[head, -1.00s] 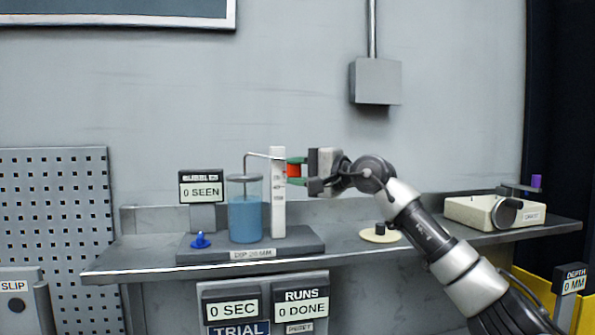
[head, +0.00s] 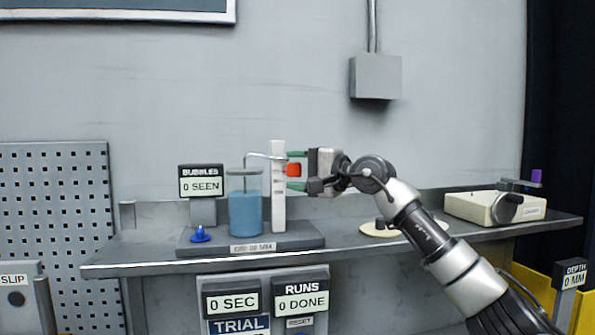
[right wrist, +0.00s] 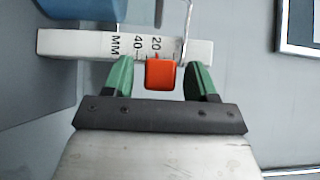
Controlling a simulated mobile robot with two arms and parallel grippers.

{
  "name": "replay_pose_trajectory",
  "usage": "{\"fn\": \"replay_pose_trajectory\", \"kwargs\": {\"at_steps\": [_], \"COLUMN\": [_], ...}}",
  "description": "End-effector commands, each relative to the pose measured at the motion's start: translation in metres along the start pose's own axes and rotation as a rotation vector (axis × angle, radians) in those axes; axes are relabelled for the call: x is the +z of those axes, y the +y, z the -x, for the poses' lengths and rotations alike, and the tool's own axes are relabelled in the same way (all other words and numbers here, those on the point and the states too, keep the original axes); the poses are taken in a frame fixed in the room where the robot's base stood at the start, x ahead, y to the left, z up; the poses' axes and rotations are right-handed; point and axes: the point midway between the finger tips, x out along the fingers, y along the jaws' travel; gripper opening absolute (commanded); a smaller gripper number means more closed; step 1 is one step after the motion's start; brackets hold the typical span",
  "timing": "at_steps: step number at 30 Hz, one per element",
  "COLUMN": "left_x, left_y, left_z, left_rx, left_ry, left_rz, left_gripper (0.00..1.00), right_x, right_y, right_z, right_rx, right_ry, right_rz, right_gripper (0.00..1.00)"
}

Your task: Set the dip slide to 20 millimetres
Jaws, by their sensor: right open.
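The dip slide's red block (head: 294,169) is on the upright white scale post (head: 278,205) beside the beaker. In the right wrist view the red block (right wrist: 161,75) has a small red pointer close to the "20" label of the millimetre scale (right wrist: 100,45); the exact tick is too small to read. My right gripper (head: 296,170) is open around the block, one green finger above and one below. In the right wrist view both fingers of my right gripper (right wrist: 160,72) stand apart from the block, with a gap on each side. My left gripper is out of view.
A beaker of blue liquid (head: 245,213) with a bent tube (head: 262,156) stands left of the post. A bubbles display (head: 201,184) reads "0 SEEN", and a depth display (head: 571,276) reads "0 MM". A cream device (head: 480,208) sits on the shelf's right end.

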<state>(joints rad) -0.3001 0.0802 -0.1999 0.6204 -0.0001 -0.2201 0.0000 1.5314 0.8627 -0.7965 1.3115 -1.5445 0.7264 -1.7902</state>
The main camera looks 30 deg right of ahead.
Motion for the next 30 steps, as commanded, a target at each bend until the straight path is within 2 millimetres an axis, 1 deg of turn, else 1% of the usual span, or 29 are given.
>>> {"fn": "replay_pose_trajectory", "kwargs": {"at_steps": [2,5,8,12,18,21,24,30], "left_x": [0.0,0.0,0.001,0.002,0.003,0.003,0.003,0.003], "left_y": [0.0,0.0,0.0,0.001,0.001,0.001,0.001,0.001], "left_z": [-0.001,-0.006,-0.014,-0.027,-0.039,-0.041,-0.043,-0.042], "left_rx": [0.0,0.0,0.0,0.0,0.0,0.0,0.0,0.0], "left_ry": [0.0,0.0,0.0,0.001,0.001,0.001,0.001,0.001], "left_rz": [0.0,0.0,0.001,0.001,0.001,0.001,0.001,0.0], "left_gripper": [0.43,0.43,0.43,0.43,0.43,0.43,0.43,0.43], "right_x": [0.0,-0.001,-0.001,-0.001,-0.001,-0.001,0.0,0.0], "right_y": [0.0,0.002,0.004,0.005,0.003,0.002,0.001,0.0], "right_z": [0.001,0.009,0.025,0.054,0.09,0.101,0.107,0.108], "right_rx": [0.0,-0.001,-0.002,-0.001,-0.001,0.0,-0.001,0.0], "right_ry": [0.0,0.002,0.003,0.003,0.003,0.001,0.0,-0.001], "right_rz": [0.0,0.0,0.002,0.002,0.001,-0.001,-0.001,-0.001], "right_gripper": [0.57,0.57,0.57,0.57,0.57,0.57,0.57,0.57]}}
